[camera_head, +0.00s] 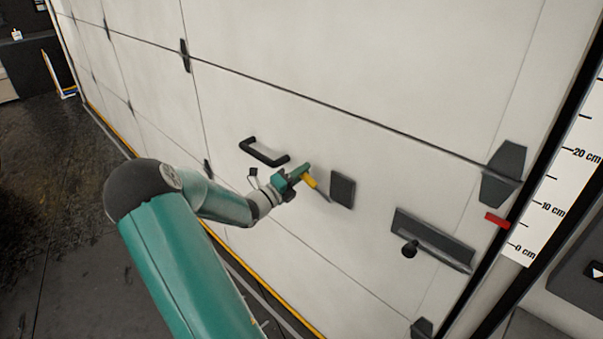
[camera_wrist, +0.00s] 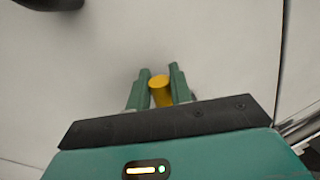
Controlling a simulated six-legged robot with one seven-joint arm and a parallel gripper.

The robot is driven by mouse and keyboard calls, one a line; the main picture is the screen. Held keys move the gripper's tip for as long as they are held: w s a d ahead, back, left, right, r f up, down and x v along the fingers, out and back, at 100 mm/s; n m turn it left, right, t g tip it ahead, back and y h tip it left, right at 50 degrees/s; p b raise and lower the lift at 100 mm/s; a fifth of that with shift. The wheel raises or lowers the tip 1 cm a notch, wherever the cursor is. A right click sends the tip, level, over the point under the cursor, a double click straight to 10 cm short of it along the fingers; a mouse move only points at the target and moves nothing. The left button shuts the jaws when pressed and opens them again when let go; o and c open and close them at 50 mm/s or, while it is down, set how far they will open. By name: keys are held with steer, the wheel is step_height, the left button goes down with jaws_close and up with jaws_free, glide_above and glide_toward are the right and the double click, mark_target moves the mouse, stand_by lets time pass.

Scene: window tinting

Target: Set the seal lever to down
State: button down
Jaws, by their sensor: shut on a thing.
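The seal lever's yellow grip (camera_head: 309,182) shows in the head view on the pale panelled door, just left of a dark rectangular plate (camera_head: 342,190). A thin grey rod runs from the grip down and right toward the plate's lower left; where it joins is unclear. My green gripper (camera_head: 303,173) is at the grip and partly covers it. In the wrist view the round yellow end of the grip (camera_wrist: 160,86) sits between my two green fingers (camera_wrist: 160,78), which are shut on it.
A black pull handle (camera_head: 264,153) is on the door just above and left of my gripper. A centimetre scale (camera_head: 550,205) with a red marker (camera_head: 496,219) stands at the right edge.

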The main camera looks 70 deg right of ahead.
steer(key=c, duration=1.3)
jaws_free()
steer(key=shift+w+f, duration=0.1)
steer(key=shift+f, duration=0.15)
steer(key=shift+r, duration=0.1)
steer(key=v, duration=1.3)
steer(key=shift+a, duration=0.4)
steer(key=shift+w, duration=0.1)
